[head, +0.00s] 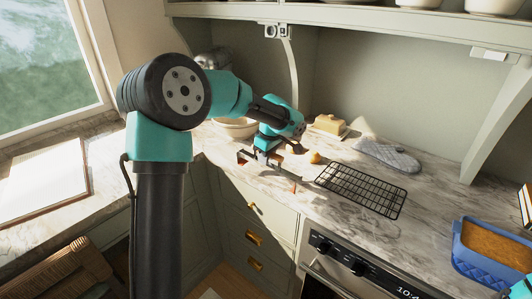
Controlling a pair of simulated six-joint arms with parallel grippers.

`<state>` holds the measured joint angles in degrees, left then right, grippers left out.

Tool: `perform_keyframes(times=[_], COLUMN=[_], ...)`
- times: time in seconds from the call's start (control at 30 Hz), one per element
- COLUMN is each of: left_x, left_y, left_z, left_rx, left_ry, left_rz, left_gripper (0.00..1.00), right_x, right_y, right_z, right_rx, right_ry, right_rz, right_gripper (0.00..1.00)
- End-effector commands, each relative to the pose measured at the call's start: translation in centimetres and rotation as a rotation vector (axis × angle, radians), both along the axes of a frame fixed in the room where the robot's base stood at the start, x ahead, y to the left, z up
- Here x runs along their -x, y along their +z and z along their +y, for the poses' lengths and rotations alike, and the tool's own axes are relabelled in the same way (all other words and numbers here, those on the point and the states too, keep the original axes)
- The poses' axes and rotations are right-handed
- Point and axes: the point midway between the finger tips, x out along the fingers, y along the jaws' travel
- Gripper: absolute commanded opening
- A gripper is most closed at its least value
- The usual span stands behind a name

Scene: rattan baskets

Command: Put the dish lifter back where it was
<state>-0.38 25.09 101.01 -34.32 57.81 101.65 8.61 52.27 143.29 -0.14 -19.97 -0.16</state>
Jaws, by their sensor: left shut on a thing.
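My left gripper (264,160) is low over the marble counter, left of the black wire rack. It is shut on a small, thin thing that I take to be the dish lifter (293,187). A reddish tip of it shows just right of and below the jaws. The rest of it is small and partly hidden by the gripper, so its exact shape and whether it touches the counter are hard to tell. Only a bit of teal of my right arm shows at the bottom right corner; its gripper is out of the picture.
A black wire rack (362,190) lies empty on the counter. Behind it are a grey oven mitt (388,156), a butter dish (328,125) and a small orange-yellow thing (315,157). A pale bowl (235,128) stands behind my arm. A filled blue baking dish (488,254) sits at right, near the oven.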

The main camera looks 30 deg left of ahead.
Motion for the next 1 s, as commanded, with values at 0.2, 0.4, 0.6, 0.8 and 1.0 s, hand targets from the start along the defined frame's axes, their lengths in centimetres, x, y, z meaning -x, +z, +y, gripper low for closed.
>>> perform_keyframes(times=[0.2,0.4,0.6,0.8,1.0], left_x=[-3.8,-6.7,-9.1,-9.7,-9.7], left_y=[-0.5,-0.8,-1.1,-1.1,-1.1], left_z=[2.3,4.1,5.6,6.0,6.0], left_rx=[0.0,0.0,0.0,0.0,0.0], left_ry=[0.003,0.003,0.002,0.001,0.001], left_rz=[0.001,0.001,0.0,0.001,0.0], left_gripper=[0.0,0.0,0.0,0.0,0.0], right_x=[0.0,0.0,0.0,0.0,0.0], right_y=[0.0,0.0,0.0,0.0,0.0], right_z=[0.0,0.0,0.0,0.0,0.0], right_rx=[0.0,0.0,0.0,0.0,0.0], right_ry=[0.0,0.0,0.0,0.0,0.0], right_rz=[0.0,0.0,0.0,0.0,0.0], right_gripper=[0.0,0.0,0.0,0.0,0.0])
